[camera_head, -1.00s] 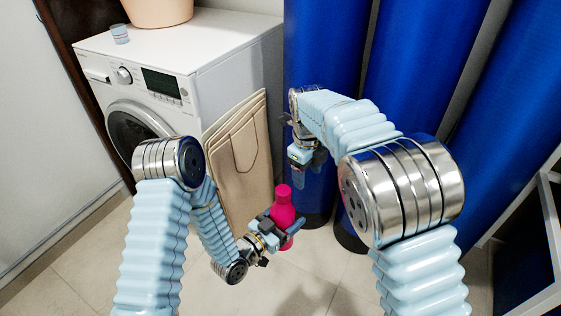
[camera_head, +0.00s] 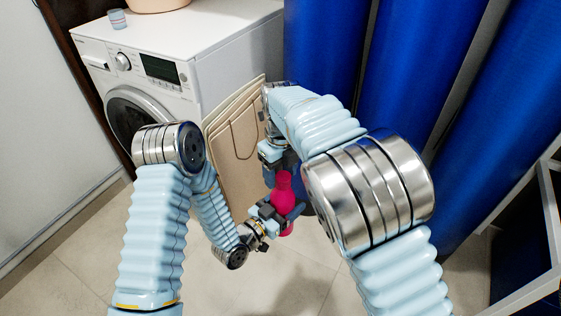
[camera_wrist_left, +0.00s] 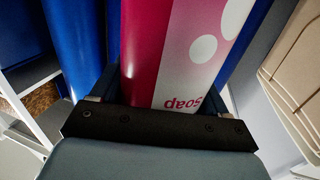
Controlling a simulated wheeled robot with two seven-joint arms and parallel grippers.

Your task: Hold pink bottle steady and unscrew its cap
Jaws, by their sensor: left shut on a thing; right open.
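The pink bottle (camera_head: 284,192) is upright in mid-air in front of the washing machine and the blue columns. My left gripper (camera_head: 280,212) is shut on its body from the lower left. In the left wrist view the bottle (camera_wrist_left: 148,50) fills the middle, with a white label reading "soap" upside down and white dots. My right gripper (camera_head: 280,168) is open, pointing down at the top of the bottle. The cap is largely hidden by the right fingers, and I cannot tell whether they touch it.
A white washing machine (camera_head: 225,45) with a small cup (camera_head: 117,19) and a beige basket (camera_head: 155,5) on top stands behind. Beige folded boards (camera_head: 235,150) lean against its side. Tall blue cylinders (camera_head: 410,80) stand at the back right. Tiled floor (camera_head: 90,250) is open at the left.

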